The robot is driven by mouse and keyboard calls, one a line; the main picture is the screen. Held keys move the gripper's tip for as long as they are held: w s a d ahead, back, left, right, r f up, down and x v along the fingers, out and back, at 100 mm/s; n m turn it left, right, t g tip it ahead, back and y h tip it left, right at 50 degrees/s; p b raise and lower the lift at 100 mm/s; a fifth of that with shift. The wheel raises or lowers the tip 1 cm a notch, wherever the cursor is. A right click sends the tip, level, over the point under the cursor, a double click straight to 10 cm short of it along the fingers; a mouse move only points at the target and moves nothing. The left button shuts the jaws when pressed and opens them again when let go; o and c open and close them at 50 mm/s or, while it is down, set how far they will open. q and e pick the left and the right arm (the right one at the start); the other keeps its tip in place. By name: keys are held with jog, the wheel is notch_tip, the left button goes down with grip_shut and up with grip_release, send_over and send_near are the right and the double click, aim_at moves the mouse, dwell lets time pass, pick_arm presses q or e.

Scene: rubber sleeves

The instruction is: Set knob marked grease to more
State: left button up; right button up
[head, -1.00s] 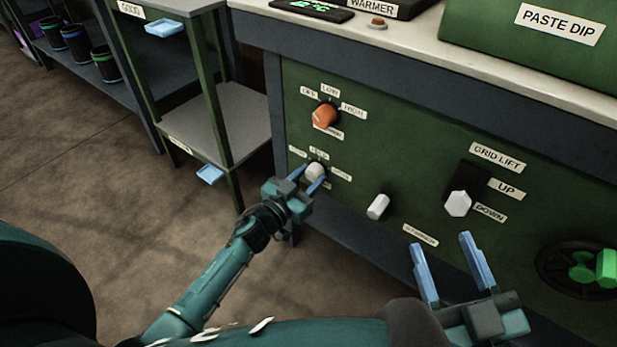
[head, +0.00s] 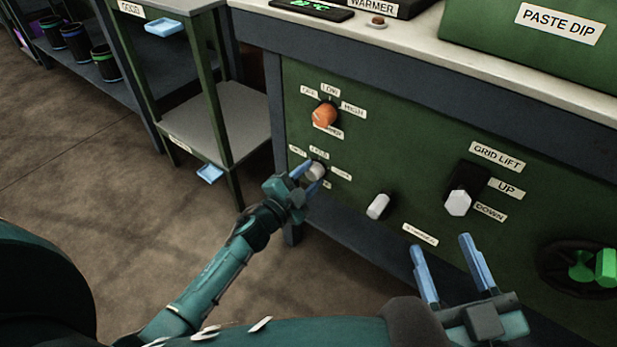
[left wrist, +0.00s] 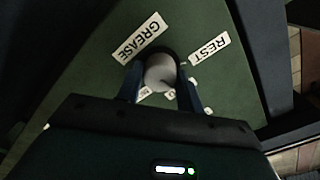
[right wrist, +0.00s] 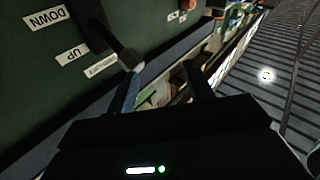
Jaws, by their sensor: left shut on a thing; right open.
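The pale knob (head: 318,170) sits low on the left of the green panel, ringed by small labels. In the left wrist view, the knob (left wrist: 160,73) has a label reading GREASE (left wrist: 139,38) beside it and a REST label (left wrist: 209,49) on the other side. Other labels are partly hidden by the fingers, and I cannot tell where the knob points. My left gripper (head: 309,176) is shut on this knob, one finger on each side. My right gripper (head: 443,242) is open and empty in front of the panel.
An orange knob (head: 323,116) is above, with LOW and HIGH labels. A white knob (head: 377,206), the GRID LIFT switch (head: 458,203) and a dark wheel with green handle (head: 580,268) are to the right. A shelf stand (head: 215,125) stands left of the bench.

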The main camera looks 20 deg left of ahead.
pick_arm(q)
jog(key=shift+m, duration=1.5)
jog(key=m+b, duration=0.1)
jog(key=m, duration=0.2)
jog(key=shift+f+m, duration=0.1)
jog(key=shift+m, duration=0.2)
jog(key=m+b, duration=0.1)
jog(key=m, duration=0.1)
jog(key=shift+m, duration=0.3)
jog(key=shift+m+b, duration=0.35)
jog(key=shift+m, duration=1.65)
pick_arm(e)
jog(key=shift+a+r+y, duration=0.25)
jog(key=shift+a+y, duration=0.1)
jog(key=shift+y, duration=0.15)
pick_arm(q)
jog(key=shift+m, duration=0.3)
pick_arm(e)
jog(key=shift+r+t, duration=0.15)
jog(key=shift+t, duration=0.15)
jog(key=shift+w, duration=0.1)
